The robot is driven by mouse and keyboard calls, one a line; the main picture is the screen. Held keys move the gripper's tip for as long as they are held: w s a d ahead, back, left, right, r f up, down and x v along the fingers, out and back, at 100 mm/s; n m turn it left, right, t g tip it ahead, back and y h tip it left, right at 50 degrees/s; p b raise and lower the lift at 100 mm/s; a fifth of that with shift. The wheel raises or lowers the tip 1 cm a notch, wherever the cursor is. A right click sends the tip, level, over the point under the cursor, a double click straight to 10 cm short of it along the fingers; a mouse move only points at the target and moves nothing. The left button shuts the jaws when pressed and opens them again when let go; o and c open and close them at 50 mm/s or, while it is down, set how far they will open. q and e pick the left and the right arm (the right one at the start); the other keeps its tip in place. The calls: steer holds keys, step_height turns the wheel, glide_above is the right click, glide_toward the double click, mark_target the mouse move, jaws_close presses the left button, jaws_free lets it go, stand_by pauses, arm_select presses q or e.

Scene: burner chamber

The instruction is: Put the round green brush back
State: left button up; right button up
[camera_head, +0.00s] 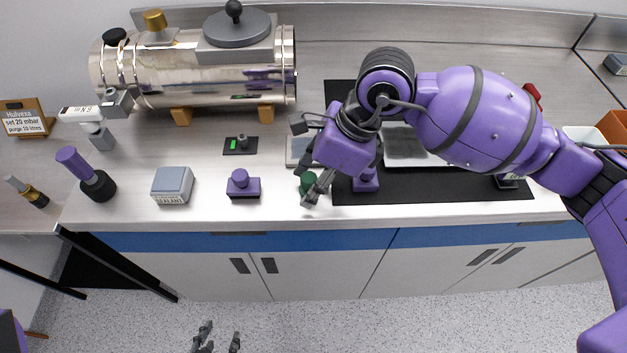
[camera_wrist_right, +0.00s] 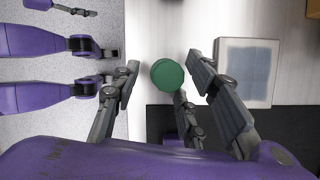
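The round green brush (camera_head: 308,182) stands near the front of the steel counter, left of the black mat. In the right wrist view its round green top (camera_wrist_right: 167,74) lies between the fingers of my right gripper (camera_wrist_right: 163,63), with a visible gap to each finger. My right gripper (camera_head: 318,188) is open and low over the counter at the brush, partly hiding it in the head view. My left gripper (camera_head: 219,339) is open and empty, low in front of the cabinets at the bottom edge.
A purple block with a knob (camera_head: 243,187) and a grey sealant box (camera_head: 172,185) stand left of the brush. Another purple block (camera_head: 366,181) stands right, on the black mat (camera_head: 430,188). A steel chamber (camera_head: 190,75) stands behind. A pale-topped plate (camera_wrist_right: 248,72) is near my right fingers.

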steer(key=v, duration=1.2)
